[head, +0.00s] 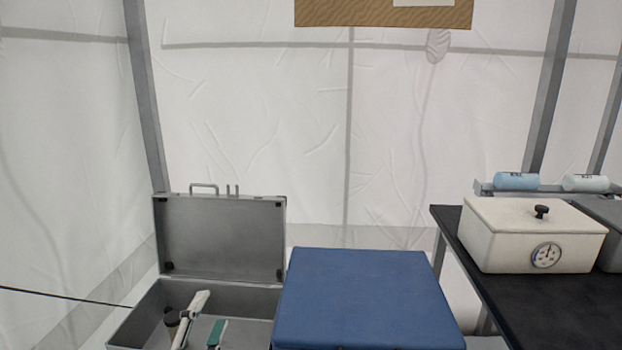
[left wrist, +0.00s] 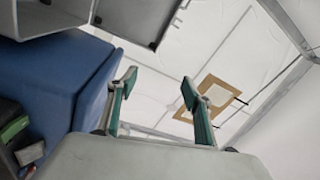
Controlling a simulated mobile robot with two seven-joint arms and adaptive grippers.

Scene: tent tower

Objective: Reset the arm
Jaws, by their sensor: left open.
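My left gripper (head: 207,322) shows at the bottom left of the head view, in front of the open grey case (head: 220,238). Its teal fingers also show in the left wrist view (left wrist: 158,86), spread apart with nothing between them. Only the finger ends show in the head view; the rest of the arm is below the frame. My right gripper is in neither view.
A blue-topped box (head: 365,300) stands right of the case. A dark cylinder (head: 171,323) shows at the case.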

